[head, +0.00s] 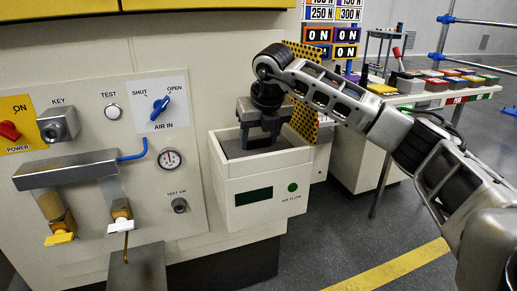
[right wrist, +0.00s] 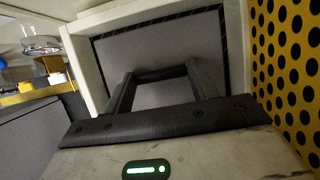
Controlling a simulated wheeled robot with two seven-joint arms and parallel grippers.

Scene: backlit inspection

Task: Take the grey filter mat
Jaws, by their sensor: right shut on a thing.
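The grey filter mat (right wrist: 170,45) lies flat inside the cream open-topped box, with a dark edge around it in the right wrist view. In the head view only a strip of the mat (head: 236,150) shows inside the box rim. My right gripper (head: 263,142) points down into the box from above. In the right wrist view its dark fingers (right wrist: 160,82) reach down to the mat's surface and are shut on the mat. The fingers hide part of the mat. My left gripper is not in view.
The cream box (head: 257,186) has a dark display and a green button on its front. A yellow panel with black dots (head: 303,95) stands close behind my right gripper. The panel with the blue lever (head: 160,107) is on the left. A table with coloured blocks (head: 440,85) stands at right.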

